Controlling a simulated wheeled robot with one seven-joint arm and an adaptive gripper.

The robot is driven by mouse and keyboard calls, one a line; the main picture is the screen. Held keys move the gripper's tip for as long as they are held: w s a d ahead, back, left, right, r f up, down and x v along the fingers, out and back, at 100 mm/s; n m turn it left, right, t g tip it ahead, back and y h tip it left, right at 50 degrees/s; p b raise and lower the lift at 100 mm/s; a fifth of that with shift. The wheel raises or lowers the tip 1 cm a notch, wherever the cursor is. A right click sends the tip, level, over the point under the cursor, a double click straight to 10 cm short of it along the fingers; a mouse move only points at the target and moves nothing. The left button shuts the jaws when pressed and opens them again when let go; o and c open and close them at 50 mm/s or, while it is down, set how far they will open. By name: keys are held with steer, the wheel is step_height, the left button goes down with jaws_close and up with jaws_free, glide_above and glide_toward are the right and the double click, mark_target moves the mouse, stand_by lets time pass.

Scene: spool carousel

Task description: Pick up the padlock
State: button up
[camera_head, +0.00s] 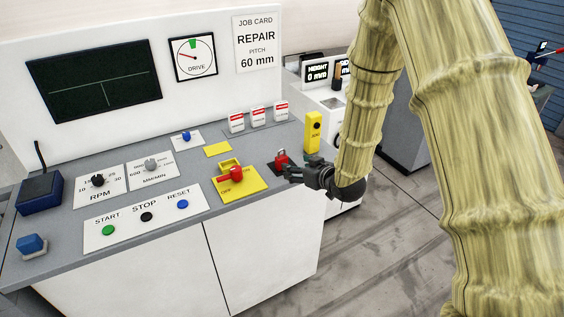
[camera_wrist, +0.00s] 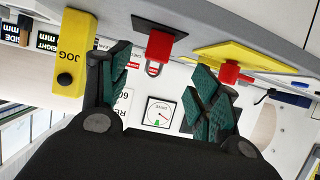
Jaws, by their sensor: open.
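The red padlock (camera_head: 281,158) stands on a dark square pad near the right end of the grey console top. In the wrist view, which is upside down, the padlock (camera_wrist: 159,46) shows its red body and metal shackle between and beyond my fingers. My gripper (camera_head: 291,172) is just in front of the padlock, at about console height, and hides part of the pad. In the wrist view my gripper (camera_wrist: 161,75) has its two green-padded fingers wide apart with nothing between the pads. I cannot tell exactly how far the padlock is from the fingertips.
A yellow JOG box (camera_head: 313,132) stands close behind and right of the padlock. A red switch handle (camera_head: 232,176) on a yellow plate is to its left. Several red-and-white tags (camera_head: 259,117) stand behind. The console's right edge is near; open floor (camera_head: 370,240) lies beyond.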

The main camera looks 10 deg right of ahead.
mark_target(283, 157)
steer(key=x, duration=0.2)
steer(key=p+x, duration=0.1)
steer(key=r+p+x, duration=0.1)
steer(key=x, duration=0.1)
steer(key=shift+w+a, duration=0.15)
steer(key=shift+w, duration=0.4)
steer(key=shift+p+x, duration=0.7)
steer(key=shift+x, duration=0.05)
steer(key=shift+p+x, duration=0.9)
steer(key=shift+x, duration=1.05)
steer(key=shift+r, duration=0.1)
steer(key=c, duration=1.2)
